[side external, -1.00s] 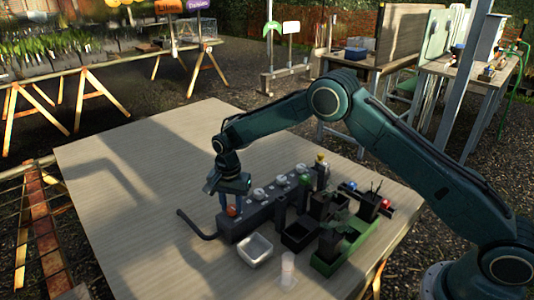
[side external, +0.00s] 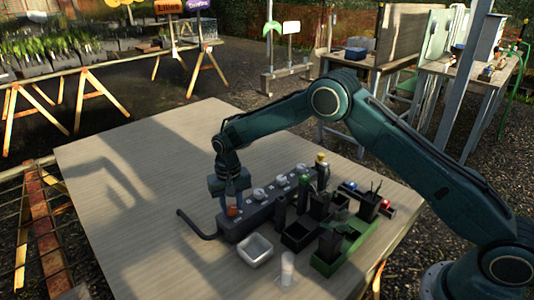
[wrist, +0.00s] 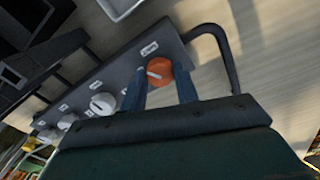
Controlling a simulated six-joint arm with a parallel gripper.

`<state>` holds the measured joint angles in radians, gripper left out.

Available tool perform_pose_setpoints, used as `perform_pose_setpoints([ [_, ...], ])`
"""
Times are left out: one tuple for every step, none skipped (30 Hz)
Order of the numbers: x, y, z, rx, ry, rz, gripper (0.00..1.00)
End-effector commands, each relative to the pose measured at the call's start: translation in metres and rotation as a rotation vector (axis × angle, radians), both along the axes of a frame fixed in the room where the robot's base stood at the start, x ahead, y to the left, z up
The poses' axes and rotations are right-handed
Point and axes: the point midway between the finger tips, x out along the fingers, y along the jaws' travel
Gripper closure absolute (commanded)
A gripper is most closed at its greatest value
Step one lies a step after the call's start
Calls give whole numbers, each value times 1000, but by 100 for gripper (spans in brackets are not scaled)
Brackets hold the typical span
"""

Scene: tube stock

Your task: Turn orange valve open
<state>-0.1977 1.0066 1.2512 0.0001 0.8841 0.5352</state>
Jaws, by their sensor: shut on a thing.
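The orange valve (side external: 232,211) is a round knob at the left end of a dark grey block (side external: 238,231). It also shows in the wrist view (wrist: 159,71), between the blue fingers. My gripper (side external: 231,205) points down over it and is shut on it, one finger on each side. In the wrist view, my gripper (wrist: 161,86) hides part of the knob's edges. The knob's exact turn angle cannot be told.
Several white knobs (side external: 259,194) sit along the same block. A curved dark pipe (side external: 195,225) leaves its left end. A white tray (side external: 255,249), a clear cup (side external: 287,268) and a green tray (side external: 325,269) with dark pots stand in front. The table's left side is clear.

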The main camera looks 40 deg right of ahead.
Motion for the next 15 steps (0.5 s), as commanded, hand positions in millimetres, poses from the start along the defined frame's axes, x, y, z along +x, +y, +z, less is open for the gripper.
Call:
perform_pose_setpoints([
  [0,0,1,1,0,45,92],
  [0,0,1,1,0,73,92],
  [0,0,1,1,0,112,92],
  [0,0,1,1,0,140,92],
  [0,0,1,1,-1,168,92],
  [0,0,1,1,-1,206,92],
  [0,0,1,1,-1,235,92],
  [0,0,1,1,-1,263,92],
  [0,0,1,1,-1,302,92],
  [0,0,1,1,-1,330,92],
  [0,0,1,1,-1,358,92],
  [0,0,1,1,-1,397,92],
  [0,0,1,1,-1,425,92],
  [0,0,1,1,-1,453,92],
  [0,0,1,1,-1,492,92],
])
